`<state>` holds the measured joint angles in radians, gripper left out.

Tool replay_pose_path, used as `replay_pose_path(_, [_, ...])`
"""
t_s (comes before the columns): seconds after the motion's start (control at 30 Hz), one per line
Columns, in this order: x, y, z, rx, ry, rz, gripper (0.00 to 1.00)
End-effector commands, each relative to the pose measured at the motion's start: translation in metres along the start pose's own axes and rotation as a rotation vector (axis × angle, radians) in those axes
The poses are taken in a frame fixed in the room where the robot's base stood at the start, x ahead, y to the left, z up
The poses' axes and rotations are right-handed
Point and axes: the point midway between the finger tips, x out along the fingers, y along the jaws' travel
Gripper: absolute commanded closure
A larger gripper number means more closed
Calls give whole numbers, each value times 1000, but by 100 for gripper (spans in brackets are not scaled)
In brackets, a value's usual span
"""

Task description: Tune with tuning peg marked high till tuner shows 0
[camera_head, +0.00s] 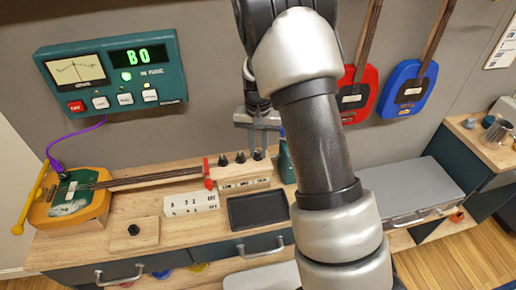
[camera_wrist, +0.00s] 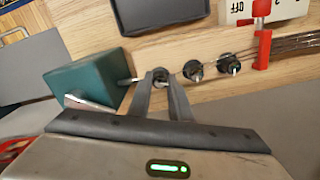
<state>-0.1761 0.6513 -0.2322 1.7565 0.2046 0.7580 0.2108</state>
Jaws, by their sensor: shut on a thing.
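The teal tuner box (camera_head: 110,74) hangs on the wall. Its display reads what looks like B0, with a green light lit below, and its needle stands near the middle of the dial. Three dark tuning pegs stand in a row on the headstock, each over a small white label too small to read surely. My gripper (camera_wrist: 160,78) is shut on the rightmost peg in the head view, the one nearest the teal block; this gripped peg (camera_wrist: 160,72) shows between the fingertips in the wrist view. The other two pegs (camera_head: 222,160) (camera_head: 240,157) are free.
A yellow and green guitar body (camera_head: 90,192) lies at the bench's left, its neck running to the headstock. A red clamp (camera_head: 208,172) crosses the strings. A dark tray (camera_head: 258,209) lies in front. A teal block (camera_wrist: 85,82) stands close beside my gripper.

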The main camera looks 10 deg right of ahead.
Motion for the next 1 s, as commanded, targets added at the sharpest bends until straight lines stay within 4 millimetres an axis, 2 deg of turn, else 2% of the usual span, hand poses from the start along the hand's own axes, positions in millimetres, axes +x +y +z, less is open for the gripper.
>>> replay_pose_path(0.03, [-1,0,-1,0,4,-1,100])
replay_pose_path(0.07, [-1,0,-1,-1,4,-1,78])
replay_pose_path(0.17, [-1,0,-1,-1,3,-1,63])
replay_pose_path(0.43, [-1,0,0,-1,1,0,63])
replay_pose_path(0.57, [-8,0,-1,-1,3,-1,63])
replay_pose_path(0.73, [-38,0,-2,-1,6,-2,63])
replay_pose_path(1.0, [-105,-1,-2,-1,7,-3,63])
